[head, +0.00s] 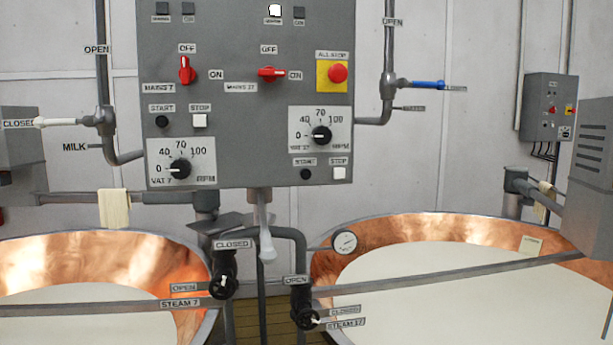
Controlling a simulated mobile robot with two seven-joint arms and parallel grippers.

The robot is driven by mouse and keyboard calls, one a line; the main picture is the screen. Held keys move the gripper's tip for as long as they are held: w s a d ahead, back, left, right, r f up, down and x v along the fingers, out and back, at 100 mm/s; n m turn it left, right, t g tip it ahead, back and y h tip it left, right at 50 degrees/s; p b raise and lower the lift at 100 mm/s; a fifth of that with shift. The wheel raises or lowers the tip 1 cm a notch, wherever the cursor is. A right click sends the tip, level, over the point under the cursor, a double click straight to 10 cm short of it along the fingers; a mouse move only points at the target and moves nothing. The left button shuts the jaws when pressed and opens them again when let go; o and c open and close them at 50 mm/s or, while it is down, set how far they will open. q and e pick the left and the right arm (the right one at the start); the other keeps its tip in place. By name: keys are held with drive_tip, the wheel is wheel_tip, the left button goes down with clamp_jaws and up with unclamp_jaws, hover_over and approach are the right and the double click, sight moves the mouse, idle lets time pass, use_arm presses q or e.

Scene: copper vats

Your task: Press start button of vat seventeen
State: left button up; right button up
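A grey control panel (240,100) hangs in the middle of the head view. The black start button (306,174) of vat seventeen is at its lower right, below the "VAT 17" dial (321,135). A white stop button (339,173) sits just right of it. The red mains 17 switch (270,72) lies horizontal, towards ON. The dial's pointer seems turned towards 0. A second black start button (162,122), for vat 7, is on the panel's left half. Neither of my grippers is in view.
Two copper vats with pale liquid stand below, left (150,262) and right (325,268). Steam valves (222,282) and pipes cross in front of them. A red all-stop button (337,73) is above the vat 17 dial. A white lamp (274,10) is lit.

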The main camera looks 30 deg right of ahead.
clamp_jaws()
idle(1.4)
